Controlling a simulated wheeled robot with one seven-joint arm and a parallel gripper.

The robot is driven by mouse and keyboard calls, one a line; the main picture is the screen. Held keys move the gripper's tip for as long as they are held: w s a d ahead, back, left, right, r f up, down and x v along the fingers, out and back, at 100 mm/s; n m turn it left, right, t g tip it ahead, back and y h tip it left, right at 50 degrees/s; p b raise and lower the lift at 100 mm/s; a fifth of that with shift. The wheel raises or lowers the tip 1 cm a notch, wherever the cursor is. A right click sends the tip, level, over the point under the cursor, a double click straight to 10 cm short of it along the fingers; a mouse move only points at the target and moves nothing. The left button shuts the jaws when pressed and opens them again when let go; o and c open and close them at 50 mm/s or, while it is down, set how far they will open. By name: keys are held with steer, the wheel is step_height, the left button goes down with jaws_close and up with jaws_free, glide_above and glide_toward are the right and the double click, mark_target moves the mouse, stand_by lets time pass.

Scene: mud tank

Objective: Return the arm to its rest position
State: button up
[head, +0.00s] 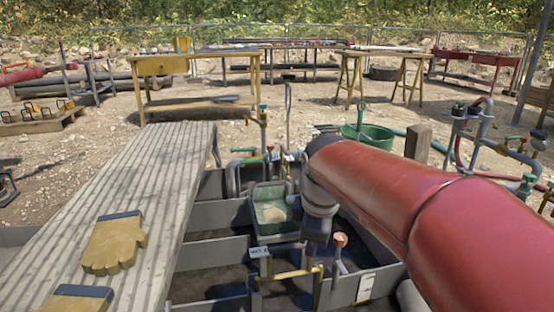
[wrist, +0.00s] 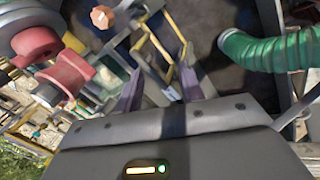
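My red arm (head: 400,205) reaches in from the right in the head view, over the tank. Its dark wrist (head: 318,195) points down above the tank's compartments. My gripper (wrist: 163,78) shows two separated fingers in the wrist view, with nothing visibly held between them. A yellow bar frame (wrist: 156,48) lies beyond the fingertips; it also shows below the wrist in the head view (head: 290,274). I cannot tell how far the fingers are from it. The fingertips are not clear in the head view.
An orange knob (head: 340,240) stands close to the wrist's right. A green tray (head: 270,212) lies left of it. A plank walkway (head: 150,185) with yellow gloves (head: 114,243) runs along the left. A green hose (wrist: 268,50) and red coupling (wrist: 68,80) flank the gripper. Pipes (head: 485,125) stand right.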

steer(key=s+d+r+m+t+p, duration=0.1)
steer(key=s+d+m+p, duration=0.2)
steer(key=s+m, duration=0.4)
steer(key=s+d+r+m+t+p, duration=0.1)
steer(key=s+d+m+p, duration=0.3)
steer(key=s+m, duration=0.4)
steer(key=s+r, duration=0.1)
steer(key=s, duration=0.1)
steer(key=shift+s+r, duration=0.15)
steer(key=shift+s, duration=0.25)
steer(key=shift+o, duration=0.4)
